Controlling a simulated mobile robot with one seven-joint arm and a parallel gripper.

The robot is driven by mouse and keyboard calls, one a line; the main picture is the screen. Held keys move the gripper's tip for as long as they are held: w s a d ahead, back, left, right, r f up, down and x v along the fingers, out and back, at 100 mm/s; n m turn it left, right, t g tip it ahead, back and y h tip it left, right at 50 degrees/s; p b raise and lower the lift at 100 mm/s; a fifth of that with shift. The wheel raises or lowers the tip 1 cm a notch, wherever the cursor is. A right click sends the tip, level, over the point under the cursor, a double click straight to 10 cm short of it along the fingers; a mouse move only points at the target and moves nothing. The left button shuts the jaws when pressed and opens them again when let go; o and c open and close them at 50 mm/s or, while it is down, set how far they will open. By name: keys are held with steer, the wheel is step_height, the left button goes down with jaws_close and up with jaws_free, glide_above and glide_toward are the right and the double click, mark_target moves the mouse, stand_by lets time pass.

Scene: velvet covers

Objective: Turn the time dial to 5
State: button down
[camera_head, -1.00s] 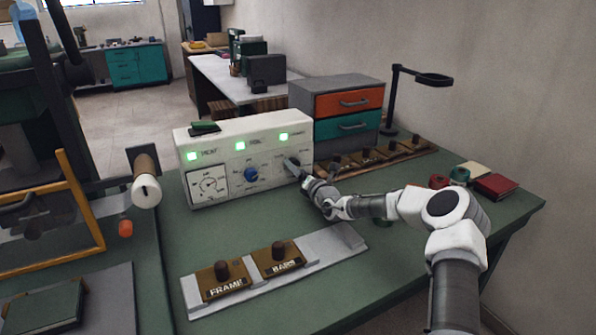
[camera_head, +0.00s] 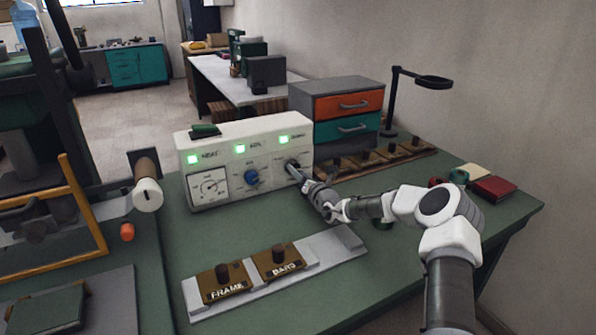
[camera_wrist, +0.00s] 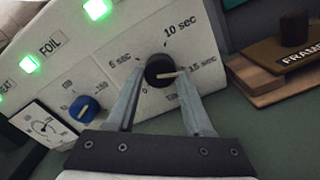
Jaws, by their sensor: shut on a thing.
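The white control box (camera_head: 240,150) stands on the green bench, with three lit green lamps on its front. Its black time dial (camera_wrist: 160,71) is at the right end of the front face. The dial's pale pointer points right, towards the 15 sec mark, in the wrist view. Marks reading 5 sec, 10 sec and 15 sec surround the dial; the label below it is partly hidden. My gripper (camera_wrist: 159,75) is shut on the time dial, one finger on each side. In the head view my gripper (camera_head: 292,166) reaches the box from the right and covers the dial.
A blue knob (camera_head: 251,177) and a gauge (camera_head: 209,187) are left of the dial. A drawer unit (camera_head: 347,112) stands behind the box. FRAME and BARS stamps (camera_head: 222,280) lie on a grey tray in front. Bench space between the box and tray is clear.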

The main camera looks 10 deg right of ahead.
steer(key=n+p, duration=0.1)
steer(key=n, duration=0.1)
steer(key=shift+r+n, duration=0.1)
steer(key=shift+n, duration=0.2)
steer(key=n, duration=0.2)
steer(key=shift+n, duration=0.4)
steer(key=n, duration=0.1)
steer(key=n+b, duration=0.1)
steer(key=n, duration=0.1)
steer(key=n+b, duration=0.1)
steer(key=n, duration=0.1)
steer(key=shift+f, duration=0.25)
steer(key=n+b, duration=0.4)
steer(key=shift+f+n+b, duration=0.15)
steer(key=shift+n+b, duration=0.25)
steer(key=n+b, duration=0.5)
steer(key=b, duration=0.3)
steer(key=shift+d+n+b, duration=0.1)
steer(key=shift+n+b, duration=0.2)
steer(key=n+b, duration=0.2)
steer(key=n, duration=0.1)
steer(key=shift+r+n, duration=0.3)
steer(key=n, duration=0.5)
steer(key=shift+r+n, duration=0.1)
steer(key=shift+n, duration=0.3)
